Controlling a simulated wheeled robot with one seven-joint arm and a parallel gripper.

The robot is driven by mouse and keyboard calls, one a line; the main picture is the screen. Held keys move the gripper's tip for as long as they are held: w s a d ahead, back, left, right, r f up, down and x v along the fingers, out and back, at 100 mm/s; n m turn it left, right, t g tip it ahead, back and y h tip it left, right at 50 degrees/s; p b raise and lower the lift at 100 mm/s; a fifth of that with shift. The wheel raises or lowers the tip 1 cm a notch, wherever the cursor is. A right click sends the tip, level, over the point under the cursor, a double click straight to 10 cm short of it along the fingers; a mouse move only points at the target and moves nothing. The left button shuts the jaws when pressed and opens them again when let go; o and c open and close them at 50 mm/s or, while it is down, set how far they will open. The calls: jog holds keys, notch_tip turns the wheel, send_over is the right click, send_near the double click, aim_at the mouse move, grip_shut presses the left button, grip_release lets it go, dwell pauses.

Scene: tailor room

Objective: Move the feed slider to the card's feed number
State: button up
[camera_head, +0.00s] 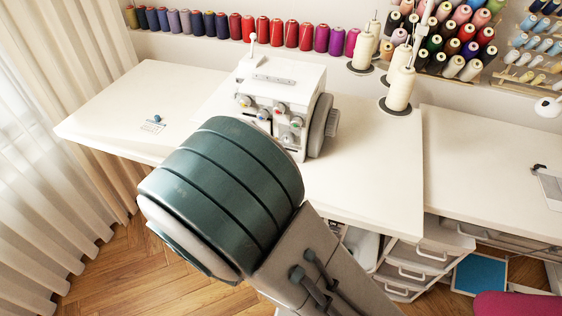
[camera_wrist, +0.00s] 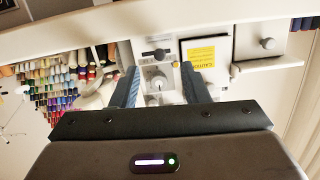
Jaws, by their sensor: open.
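The white serger (camera_head: 278,97) stands on the white table, with coloured dials on its front. My arm covers part of its lower front in the head view, and my gripper is hidden there. In the wrist view my gripper (camera_wrist: 159,72) is open, its two dark fingers either side of a pale dial (camera_wrist: 158,83) on the machine. A small dark lever (camera_wrist: 155,53), possibly the feed slider, sits between the fingertips; its scale is too small to read. I cannot tell whether the fingers touch anything. A small card (camera_head: 152,127) lies on the table at left; its number is unreadable.
A small blue object (camera_head: 157,118) is at the card. Cream thread cones (camera_head: 400,90) stand behind the machine at right. A yellow caution label (camera_wrist: 201,57) is beside the right finger. The table's left part (camera_head: 120,98) is mostly clear.

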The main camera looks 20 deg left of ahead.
jog(key=shift+t+h, duration=0.4)
jog(key=shift+t, duration=0.5)
jog(key=w, duration=0.7)
jog(key=w+d, duration=0.1)
jog(key=w, duration=0.3)
jog(key=shift+w+r, duration=0.1)
jog(key=shift+r, duration=0.05)
jog(key=shift+n, duration=0.3)
grip_shut()
